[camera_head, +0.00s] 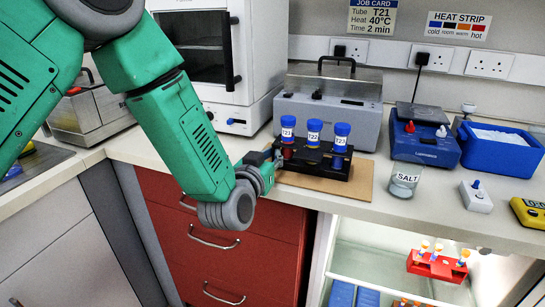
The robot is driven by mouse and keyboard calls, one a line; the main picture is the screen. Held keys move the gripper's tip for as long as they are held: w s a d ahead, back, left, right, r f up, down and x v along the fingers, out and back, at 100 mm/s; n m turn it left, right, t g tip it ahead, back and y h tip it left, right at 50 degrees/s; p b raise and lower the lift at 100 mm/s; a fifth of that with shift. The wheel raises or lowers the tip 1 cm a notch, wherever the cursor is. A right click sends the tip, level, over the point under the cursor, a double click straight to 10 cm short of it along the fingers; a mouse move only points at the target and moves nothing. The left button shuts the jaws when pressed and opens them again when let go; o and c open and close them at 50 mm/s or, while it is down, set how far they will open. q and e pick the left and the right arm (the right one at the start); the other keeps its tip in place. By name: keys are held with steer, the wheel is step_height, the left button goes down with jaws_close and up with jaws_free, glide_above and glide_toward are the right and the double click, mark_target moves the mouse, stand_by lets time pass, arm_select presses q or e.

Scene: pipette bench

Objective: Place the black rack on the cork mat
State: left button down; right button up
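The black rack (314,163) stands upright at the front of the bench, holding three blue-capped tubes labelled T21, T22 and T23. The tan cork mat (352,187) shows beneath it and beyond its right end and front edge. The rack is over the mat; I cannot tell whether its whole base touches it. My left gripper (271,161) is at the rack's left end, close against it. The wrist hides much of the fingers, so their closing is unclear. My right gripper is out of view.
A grey block heater (330,108) stands behind the rack. A SALT beaker (404,180) stands right of the mat. An open compartment (390,255) with a red rack (437,265) lies below.

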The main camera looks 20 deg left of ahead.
arm_select(q)
steer(key=c, duration=1.7)
jaws_free()
steer(key=shift+s+r, duration=0.1)
steer(key=shift+s, duration=0.1)
steer(key=s, duration=1.2)
steer(key=s+a+f+g, duration=0.2)
steer(key=s+f+g, duration=0.2)
steer(key=f, duration=0.5)
steer(key=s+a+f+g, duration=0.1)
steer(key=s+f+g, duration=0.3)
steer(key=f, duration=0.6)
steer(key=s+a+f+g, duration=0.2)
steer(key=s+f+g, duration=0.1)
steer(key=s, duration=0.3)
steer(key=s+a+f+g, duration=0.1)
steer(key=s+f+g, duration=0.2)
steer(key=s+f, duration=0.2)
steer(key=s+a+f+g+y, duration=0.1)
steer(key=s+f, duration=0.3)
steer(key=s, duration=0.5)
steer(key=shift+s+a+f+g+p, duration=0.1)
steer(key=shift+a+f+g+p, duration=0.05)
steer(key=shift+a+g, duration=0.3)
steer(key=shift+s+a+f+g+p, duration=0.1)
steer(key=shift+a+g+p, duration=0.05)
steer(key=shift+a+g, duration=0.3)
